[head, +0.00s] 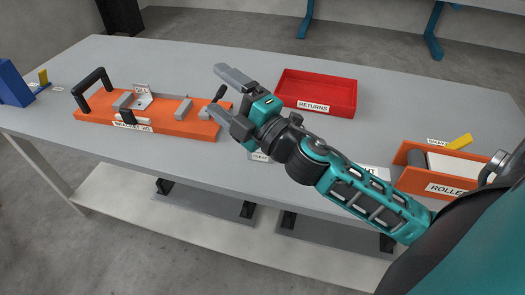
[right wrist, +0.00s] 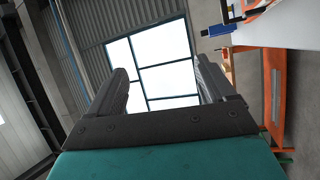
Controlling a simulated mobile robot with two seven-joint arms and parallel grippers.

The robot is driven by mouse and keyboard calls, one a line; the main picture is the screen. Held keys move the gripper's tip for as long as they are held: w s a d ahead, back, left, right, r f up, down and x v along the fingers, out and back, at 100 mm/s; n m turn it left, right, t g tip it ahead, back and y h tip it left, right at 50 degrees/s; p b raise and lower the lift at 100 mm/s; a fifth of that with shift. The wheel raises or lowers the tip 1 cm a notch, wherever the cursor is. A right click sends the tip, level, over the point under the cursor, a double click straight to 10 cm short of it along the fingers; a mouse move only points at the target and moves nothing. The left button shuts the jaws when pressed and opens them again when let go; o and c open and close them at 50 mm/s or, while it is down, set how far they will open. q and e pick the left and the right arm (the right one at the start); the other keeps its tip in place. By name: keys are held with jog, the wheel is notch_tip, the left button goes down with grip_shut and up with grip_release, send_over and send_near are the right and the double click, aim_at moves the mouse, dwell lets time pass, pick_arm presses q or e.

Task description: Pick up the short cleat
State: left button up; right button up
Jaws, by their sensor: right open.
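I cannot make out the short cleat for certain. My right gripper (head: 216,89) is open and empty, held above the table by the right end of the orange jig (head: 185,130). In the right wrist view its two fingers (right wrist: 160,88) stand apart with only a window and walls beyond. My left gripper is not in view.
The jig has a black handle (head: 93,84) and small grey blocks (head: 183,109). A red RETURNS tray (head: 318,92) stands at the back. An orange ROLLER box (head: 440,183) is at the right, beside a yellow piece (head: 459,142). A blue object (head: 13,84) is far left.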

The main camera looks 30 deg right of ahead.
jog(key=a+r+n+g+y, duration=0.2)
jog(key=a+n+g+y, duration=0.3)
jog(key=n+y, duration=0.5)
jog(key=n+g+h, duration=1.1)
jog(key=n+h, duration=0.1)
jog(key=n, duration=0.3)
send_near(258, 155)
jog(key=f, duration=0.1)
jog(key=w+f, duration=0.2)
jog(key=shift+d+h, duration=0.3)
jog(key=shift+d, duration=0.05)
jog(key=x, duration=0.4)
jog(key=shift+w+a+f, duration=0.15)
jog(key=shift+w+f, duration=0.05)
jog(key=shift+w, duration=0.2)
jog(key=shift+w+a+f, duration=0.1)
jog(key=shift+w+f, duration=0.05)
jog(key=shift+f, duration=0.4)
jog(key=shift+c, duration=0.4)
